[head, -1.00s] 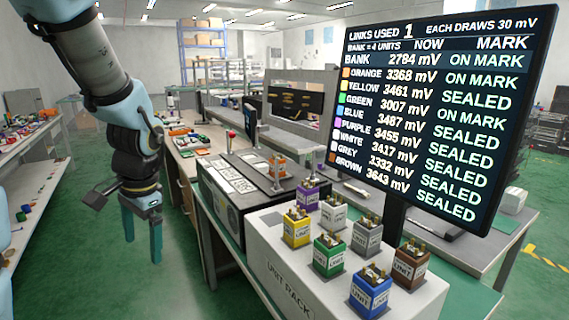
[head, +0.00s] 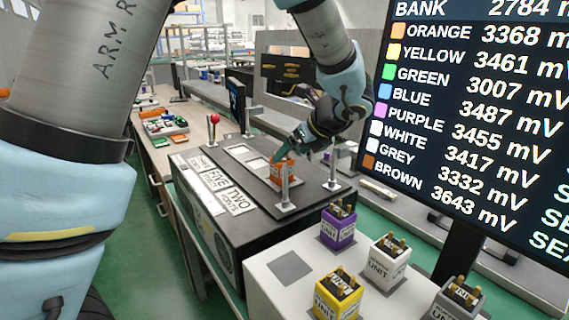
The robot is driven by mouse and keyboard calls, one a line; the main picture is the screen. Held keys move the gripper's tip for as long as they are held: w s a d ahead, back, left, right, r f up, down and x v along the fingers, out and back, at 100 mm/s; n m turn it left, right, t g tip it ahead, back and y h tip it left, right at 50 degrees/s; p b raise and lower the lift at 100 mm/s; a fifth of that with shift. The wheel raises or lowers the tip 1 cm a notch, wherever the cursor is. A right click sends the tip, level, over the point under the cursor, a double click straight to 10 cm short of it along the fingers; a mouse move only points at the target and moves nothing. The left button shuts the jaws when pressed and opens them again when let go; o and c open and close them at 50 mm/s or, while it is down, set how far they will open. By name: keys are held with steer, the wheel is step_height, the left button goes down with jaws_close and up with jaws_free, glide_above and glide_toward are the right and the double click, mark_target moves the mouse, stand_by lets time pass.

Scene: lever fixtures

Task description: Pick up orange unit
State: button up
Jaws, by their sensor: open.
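The orange unit (head: 284,174) stands upright in the black bank box (head: 215,200), between metal posts. My gripper (head: 286,154) is at the top of the orange unit, coming in from the upper right. Its teal fingers are open and reach down to the unit's top. One finger is largely hidden, and I cannot tell whether the fingers touch the unit.
The white unit rack (head: 290,268) in front holds purple (head: 338,228), white (head: 388,262), yellow (head: 337,297) and grey (head: 456,302) units. A grey pad on it is bare. A large screen (head: 480,120) stands at right. Metal posts (head: 285,190) rise close around the orange unit.

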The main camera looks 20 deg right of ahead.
mark_target(286, 159)
steer(key=shift+w+d+f, duration=0.15)
steer(key=shift+w+d, duration=0.1)
steer(key=x, duration=0.5)
steer(key=shift+p, duration=0.35)
steer(key=shift+p+x, duration=0.7)
steer(key=shift+x, duration=1.9)
steer(key=shift+a, duration=0.15)
jaws_close()
